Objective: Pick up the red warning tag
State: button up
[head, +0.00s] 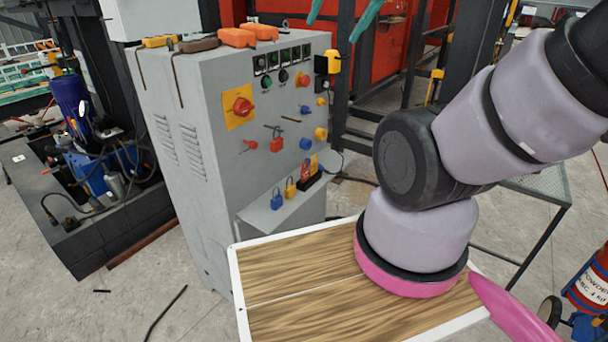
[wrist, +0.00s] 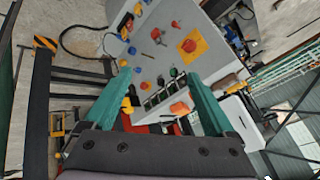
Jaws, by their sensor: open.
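A small red tag (head: 305,168) stands upright beside a yellow one (head: 314,162), in a dark holder (head: 311,180) at the right end of the small shelf on the grey control cabinet. In the wrist view the cabinet appears turned over, and the tag is too small to make out surely. My gripper (head: 332,30) is at the top edge of the head view, above and apart from the tag. Its two teal fingers are spread, with nothing between them in the wrist view (wrist: 161,76).
Blue and yellow padlocks (head: 277,199) stand on the shelf (head: 262,216), left of the tag. A red padlock (head: 277,145), knobs and a red rotary switch (head: 242,106) stick out of the panel above.

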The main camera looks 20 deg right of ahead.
aim_at(305, 172)
jog(key=i+j+z, duration=0.1)
jog(key=z, duration=0.25)
jog(key=j+z, duration=0.4)
jog(key=i+j+z, duration=0.1)
jog(key=z, duration=0.25)
jog(key=j, duration=0.1)
